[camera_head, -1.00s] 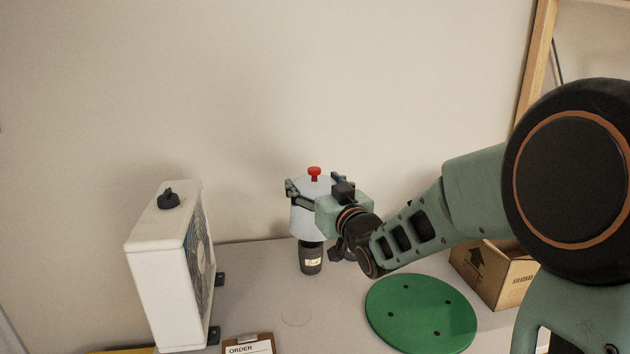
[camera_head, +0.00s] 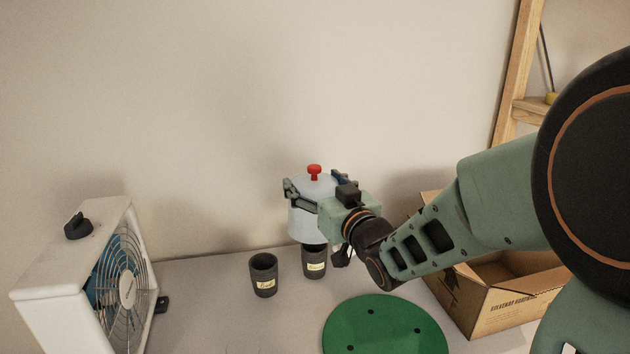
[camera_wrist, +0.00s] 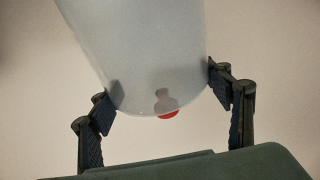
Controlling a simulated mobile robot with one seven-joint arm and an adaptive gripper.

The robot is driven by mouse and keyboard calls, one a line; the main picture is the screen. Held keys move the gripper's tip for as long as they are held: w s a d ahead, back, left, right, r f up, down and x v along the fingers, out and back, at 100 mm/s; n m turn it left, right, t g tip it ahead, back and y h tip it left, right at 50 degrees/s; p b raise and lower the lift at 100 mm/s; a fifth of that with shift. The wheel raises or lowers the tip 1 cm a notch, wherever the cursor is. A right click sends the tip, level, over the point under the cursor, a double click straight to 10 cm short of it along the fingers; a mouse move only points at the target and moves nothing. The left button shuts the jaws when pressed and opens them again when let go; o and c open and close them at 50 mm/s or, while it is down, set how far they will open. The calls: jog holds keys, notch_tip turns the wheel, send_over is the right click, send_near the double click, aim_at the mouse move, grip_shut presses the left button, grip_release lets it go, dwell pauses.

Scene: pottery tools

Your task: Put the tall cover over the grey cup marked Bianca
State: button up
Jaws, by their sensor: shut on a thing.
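The tall cover (camera_head: 308,222) is a pale translucent cylinder with a red knob on top; it also fills the upper middle of the wrist view (camera_wrist: 150,50). My gripper (camera_head: 315,188) is shut on it near its top, with one finger on each side. The cover hangs upright in front of the wall. A grey cup (camera_head: 314,268) stands below it in the picture, its top partly hidden by the cover. I cannot tell whether the cover is directly above it. A second grey cup (camera_head: 263,282) stands uncovered to the left. Both have cream labels too small to read surely.
A white fan (camera_head: 90,280) stands at the left. A green round disc (camera_head: 385,330) lies in front of my gripper. An open cardboard box (camera_head: 500,305) is at the right, below my arm. The wall is close behind the cups.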

aim_at(314, 234)
notch_tip(314, 234, down, 13)
jog(key=b, duration=1.1)
dwell(0.3)
jog(key=o, duration=1.2)
jog(key=shift+o, duration=0.2)
jog(key=v, duration=0.7)
jog(key=shift+s+d, duration=0.15)
jog(key=shift+s, duration=0.1)
